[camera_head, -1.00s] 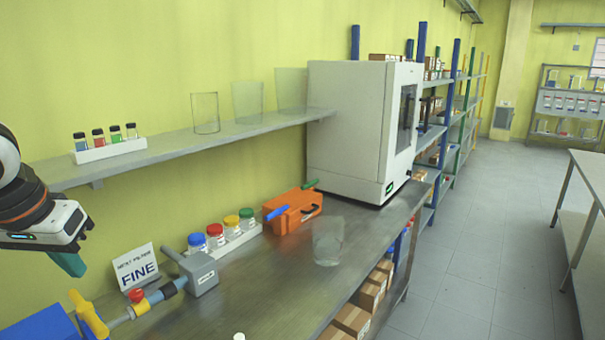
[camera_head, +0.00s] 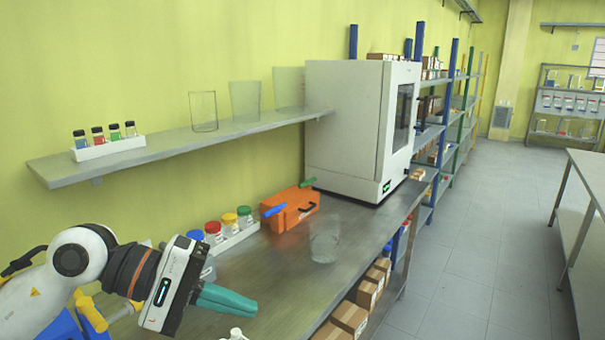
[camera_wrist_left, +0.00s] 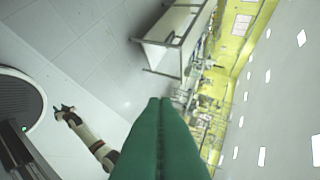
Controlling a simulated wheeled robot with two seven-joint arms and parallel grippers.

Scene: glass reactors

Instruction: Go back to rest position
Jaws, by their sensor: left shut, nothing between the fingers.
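My left gripper (camera_head: 246,306) is over the near left part of the steel bench in the head view. Its green fingers are shut with nothing between them and point right. The fingers also show in the left wrist view (camera_wrist_left: 160,105), where the room appears tilted and a white table (camera_wrist_left: 172,40) is far off. My left arm and gripper hide most of the bench's near left corner, including the sign and grey block seen before. My right gripper cannot be made out in the head view.
On the bench (camera_head: 355,235) stand a glass beaker (camera_head: 325,247), an orange box (camera_head: 291,210), lidded jars (camera_head: 229,228) and a white cabinet (camera_head: 345,130). A shelf (camera_head: 165,146) above holds small vials (camera_head: 106,136) and glassware (camera_head: 245,100). The floor (camera_head: 480,240) on the right is clear.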

